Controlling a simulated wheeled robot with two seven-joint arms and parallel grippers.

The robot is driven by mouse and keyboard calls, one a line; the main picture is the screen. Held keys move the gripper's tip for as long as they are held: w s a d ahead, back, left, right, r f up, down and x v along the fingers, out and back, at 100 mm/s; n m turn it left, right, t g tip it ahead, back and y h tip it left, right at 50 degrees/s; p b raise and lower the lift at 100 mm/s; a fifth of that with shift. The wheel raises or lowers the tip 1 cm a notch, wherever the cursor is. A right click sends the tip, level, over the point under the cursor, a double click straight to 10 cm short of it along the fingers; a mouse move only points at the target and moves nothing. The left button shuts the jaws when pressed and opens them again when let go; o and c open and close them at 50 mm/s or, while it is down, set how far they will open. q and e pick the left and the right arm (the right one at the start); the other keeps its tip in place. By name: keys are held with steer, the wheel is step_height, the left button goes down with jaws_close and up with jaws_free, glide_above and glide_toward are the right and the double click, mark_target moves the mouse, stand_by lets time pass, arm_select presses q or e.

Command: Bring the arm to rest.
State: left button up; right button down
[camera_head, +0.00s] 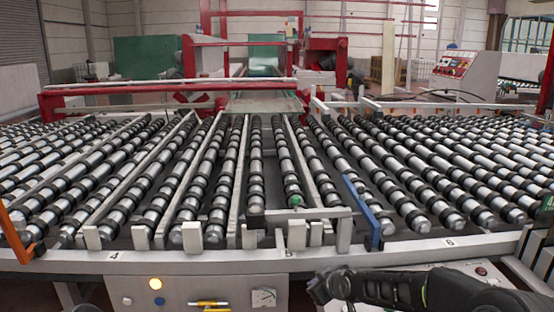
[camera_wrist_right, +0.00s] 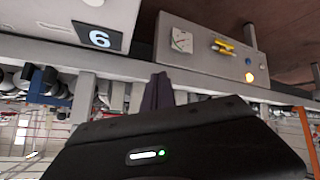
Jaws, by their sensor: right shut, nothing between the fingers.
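My right arm comes in from the lower right in the head view. My right gripper (camera_head: 322,286) is in front of the roller table's front beam, close to the control box. In the right wrist view, which is turned upside down, the dark fingers of my right gripper (camera_wrist_right: 158,92) are together with nothing between them. They point toward the pale front beam, and the gap to it is hard to judge. My left gripper is in neither view.
The roller table (camera_head: 190,262) fills the middle. Below its front beam is a grey control box (camera_head: 225,293) with a lit yellow lamp (camera_head: 155,284) and a gauge (camera_head: 264,297). A blue bar (camera_head: 362,212) stands at the front edge. Red machine frames (camera_head: 322,65) stand behind.

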steer(key=s+a+f+m+g, duration=0.1)
steer(key=s+f+m+g, duration=0.15)
steer(key=s+f, duration=0.75)
steer(key=s+a+f+m+g, duration=0.15)
steer(key=s+f+m, duration=0.25)
steer(key=s+f, duration=0.6)
steer(key=s+f+m+g, duration=0.1)
steer(key=s+f, duration=0.4)
steer(key=s, duration=0.6)
steer(key=s+f+m+g, duration=0.2)
steer(key=s+f+g, duration=0.1)
steer(key=s, duration=0.9)
steer(key=shift+s+a+f+g+y, duration=0.2)
steer(key=shift+a+f+g+y, duration=0.15)
steer(key=shift+f, duration=0.55)
steer(key=shift+d, duration=0.15)
